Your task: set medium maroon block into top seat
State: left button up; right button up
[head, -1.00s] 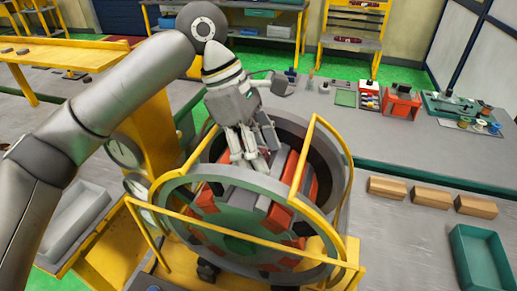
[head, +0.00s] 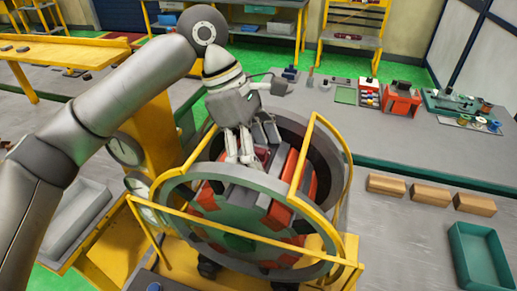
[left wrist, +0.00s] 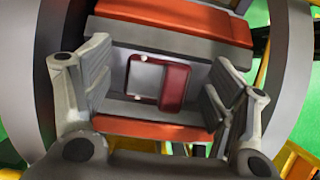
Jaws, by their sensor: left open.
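The maroon block (left wrist: 175,84), with a grey plate on its face, lies in the grey top seat (left wrist: 130,105) of the stator, between two orange-red segments in the left wrist view. Part of the block (head: 262,153) also shows beside my fingers in the head view. My left gripper (left wrist: 160,92) is open. Its fingers stand on either side of the block with gaps to it. In the head view the left gripper (head: 240,150) points down at the top of the stator. How deep the block sits cannot be told. My right gripper is not in view.
A yellow guard rail (head: 250,234) and a large grey ring (head: 318,150) surround the stator. Three tan blocks (head: 430,194) and a green tray (head: 483,262) are on the right. A grey bench (head: 420,145) with tools runs behind.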

pick_arm(q)
jog(key=v, duration=1.2)
